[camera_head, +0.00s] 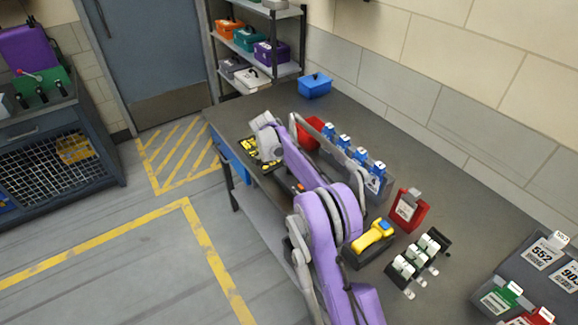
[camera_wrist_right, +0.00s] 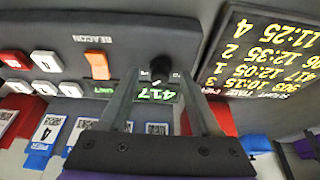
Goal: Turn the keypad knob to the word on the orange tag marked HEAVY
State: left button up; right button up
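The keypad (camera_wrist_right: 110,22) is a dark panel in the right wrist view, marked BEACON, with an orange switch and a green display reading 417. A black knob (camera_wrist_right: 158,73) sits beside the display, with small marks around it too blurred to read. My right gripper (camera_wrist_right: 160,78) is open, its fingers to either side of the knob; whether they touch it I cannot tell. In the head view my right arm reaches over the table, and its gripper (camera_head: 266,138) is small there. My left gripper is not in view. I cannot make out an orange tag marked HEAVY.
A black board with yellow times (camera_wrist_right: 268,55) stands close right of my gripper in the wrist view. Red and white keys (camera_wrist_right: 44,62) lie left. In the head view, a rack with blue tags (camera_head: 375,172), a red tag holder (camera_head: 408,210) and a yellow-handled tool (camera_head: 373,236) flank my arm.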

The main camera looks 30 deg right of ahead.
jog(key=v, duration=1.1)
jog(key=shift+d, duration=0.1)
